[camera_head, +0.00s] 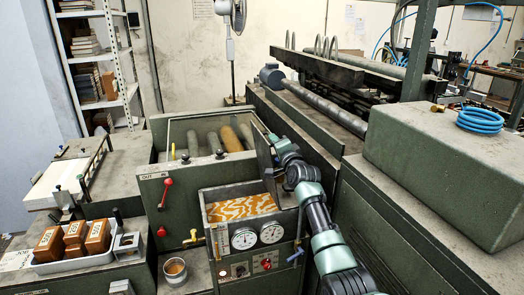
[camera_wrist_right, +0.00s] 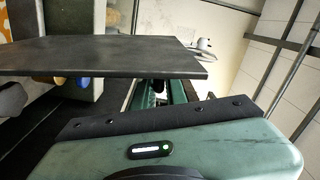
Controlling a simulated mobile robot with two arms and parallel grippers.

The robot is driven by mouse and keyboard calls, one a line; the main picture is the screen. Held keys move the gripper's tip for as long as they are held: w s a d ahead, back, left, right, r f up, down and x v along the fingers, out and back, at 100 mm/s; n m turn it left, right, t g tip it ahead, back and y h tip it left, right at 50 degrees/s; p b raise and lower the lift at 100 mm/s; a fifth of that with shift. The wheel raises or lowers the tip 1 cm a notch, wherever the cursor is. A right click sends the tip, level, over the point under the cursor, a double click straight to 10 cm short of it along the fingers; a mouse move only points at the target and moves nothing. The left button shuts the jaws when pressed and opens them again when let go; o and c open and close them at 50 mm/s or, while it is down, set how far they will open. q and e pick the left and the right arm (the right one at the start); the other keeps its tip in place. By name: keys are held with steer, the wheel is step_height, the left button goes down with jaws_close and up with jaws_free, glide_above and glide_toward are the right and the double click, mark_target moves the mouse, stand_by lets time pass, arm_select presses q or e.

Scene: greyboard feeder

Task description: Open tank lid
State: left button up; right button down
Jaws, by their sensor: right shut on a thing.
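The tank (camera_head: 206,210) is an open-topped metal box at the front of the green machine, with orange-and-white patterned contents (camera_head: 240,207). Its lid (camera_head: 263,152) is a dark flat panel standing steeply raised at the tank's right side. My right gripper (camera_head: 275,142) is shut on the lid near its upper edge; the fingers are mostly hidden by the wrist. In the right wrist view the lid (camera_wrist_right: 100,57) is a wide dark plate across the picture, just beyond my green gripper body. My left gripper is out of view.
Two gauges (camera_head: 257,235) and a red lever (camera_head: 165,190) are on the machine front. Rollers (camera_head: 215,140) lie behind the tank. A large green housing (camera_head: 440,165) stands right of my arm. A tray of brown blocks (camera_head: 75,260) and a cup (camera_head: 175,270) are at left.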

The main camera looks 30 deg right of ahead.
steer(key=shift+s+d+f+m+b, duration=0.2)
steer(key=shift+d+m+b, duration=0.2)
steer(key=shift+d, duration=0.5)
steer(key=shift+s+d+f+m+b, duration=0.15)
steer(key=shift+s+d+m+b, duration=0.2)
steer(key=shift+d, duration=0.6)
steer(key=shift+s+d+f+m+b, duration=0.15)
steer(key=shift+d+m+b, duration=0.3)
steer(key=shift+d, duration=0.45)
steer(key=c, duration=1.5)
jaws_free()
steer(key=shift+r, duration=0.1)
steer(key=v, duration=0.7)
steer(key=shift+s+b, duration=0.3)
steer(key=shift+s, duration=0.05)
